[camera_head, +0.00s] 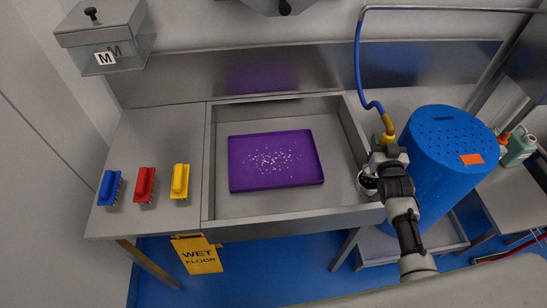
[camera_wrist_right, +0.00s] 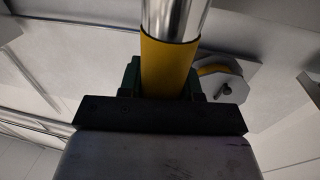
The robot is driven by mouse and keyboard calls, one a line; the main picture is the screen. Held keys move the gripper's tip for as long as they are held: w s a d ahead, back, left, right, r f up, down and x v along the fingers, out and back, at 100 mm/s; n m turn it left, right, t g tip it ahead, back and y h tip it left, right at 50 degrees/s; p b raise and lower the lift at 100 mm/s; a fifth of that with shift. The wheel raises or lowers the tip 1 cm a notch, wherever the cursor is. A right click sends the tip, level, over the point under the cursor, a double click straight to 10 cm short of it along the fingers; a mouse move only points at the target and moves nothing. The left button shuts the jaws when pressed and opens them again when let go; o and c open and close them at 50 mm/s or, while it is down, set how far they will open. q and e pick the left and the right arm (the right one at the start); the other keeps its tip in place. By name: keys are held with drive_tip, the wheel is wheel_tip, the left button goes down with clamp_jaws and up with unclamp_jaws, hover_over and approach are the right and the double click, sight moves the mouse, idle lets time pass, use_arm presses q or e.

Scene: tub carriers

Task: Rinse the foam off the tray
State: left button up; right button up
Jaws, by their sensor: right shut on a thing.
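The purple tray (camera_head: 250,180) lies flat in the metal sink (camera_head: 230,205). White foam specks (camera_head: 271,160) are scattered over its middle. My right gripper (camera_head: 385,142) is at the right edge of the sink, to the right of the tray and apart from it. It is shut on the yellow handle of the sprayer (camera_head: 389,124), which hangs from a blue hose (camera_head: 358,65). In the right wrist view the yellow grip (camera_wrist_right: 168,65) with its metal tube sits between the jaws. No water shows. My left gripper is out of view.
A blue drum (camera_head: 440,150) stands close to the right of my right arm. Blue (camera_head: 109,187), red (camera_head: 144,184) and yellow (camera_head: 180,181) brushes lie on the left counter. A yellow wet floor sign (camera_head: 199,258) is at the sink's front. The space above the tray is clear.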

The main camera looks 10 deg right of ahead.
drive_tip(key=shift+s+r, duration=0.15)
drive_tip(key=shift+s, duration=0.5)
drive_tip(key=shift+f+b, duration=0.45)
drive_tip(key=shift+f, duration=0.2)
drive_tip(key=shift+r, duration=0.1)
